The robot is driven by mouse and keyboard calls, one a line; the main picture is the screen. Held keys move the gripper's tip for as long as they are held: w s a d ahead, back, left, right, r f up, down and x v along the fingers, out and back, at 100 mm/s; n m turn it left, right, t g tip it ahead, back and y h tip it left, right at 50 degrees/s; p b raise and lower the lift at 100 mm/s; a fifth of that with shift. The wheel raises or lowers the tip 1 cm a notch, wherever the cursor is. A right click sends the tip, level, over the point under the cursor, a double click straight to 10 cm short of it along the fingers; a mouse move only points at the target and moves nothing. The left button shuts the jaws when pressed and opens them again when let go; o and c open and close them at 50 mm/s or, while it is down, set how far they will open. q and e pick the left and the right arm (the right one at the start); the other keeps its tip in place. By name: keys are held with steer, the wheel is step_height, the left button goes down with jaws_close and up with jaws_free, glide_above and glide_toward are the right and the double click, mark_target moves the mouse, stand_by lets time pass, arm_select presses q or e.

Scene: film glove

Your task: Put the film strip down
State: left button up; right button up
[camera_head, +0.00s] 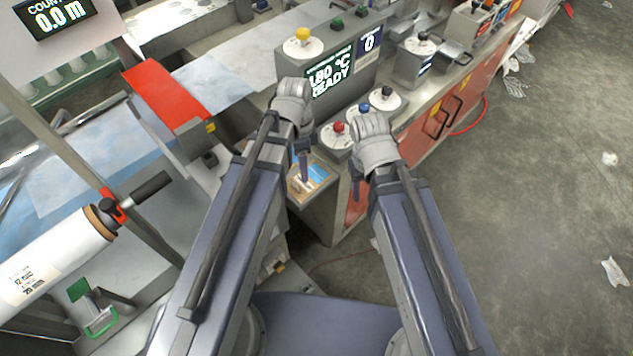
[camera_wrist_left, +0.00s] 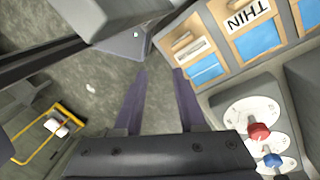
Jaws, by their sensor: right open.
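No film strip shows in either gripper. Light-blue film pieces lie in tan compartments of a tray (camera_head: 296,191) on the bench front. In the left wrist view, blue pieces (camera_wrist_left: 207,74) (camera_wrist_left: 258,42) show in separate compartments, one under a THIN label (camera_wrist_left: 246,18). My left gripper (camera_head: 303,178) points down beside the tray. Its two dark fingers (camera_wrist_left: 158,72) stand apart with bare floor seen between them. My right gripper (camera_head: 357,192) is open, just right of the tray, largely hidden by its own wrist.
Red (camera_head: 338,128), blue (camera_head: 363,108) and black (camera_head: 387,92) knobs on white dials stand behind the tray. A display (camera_head: 333,75) reads 180 °C READY. A white roll (camera_head: 55,255) is at left. Open floor (camera_head: 540,200) lies to the right.

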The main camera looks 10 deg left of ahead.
arm_select(q)
steer(key=s+d+n+t+y, duration=0.1)
steer(key=s+d+n, duration=0.3)
steer(key=n, duration=0.6)
steer(key=shift+s+d+n+t+y, duration=0.3)
steer(key=shift+s+t+y, duration=0.1)
steer(key=shift+y, duration=0.2)
steer(key=shift+f, duration=0.15)
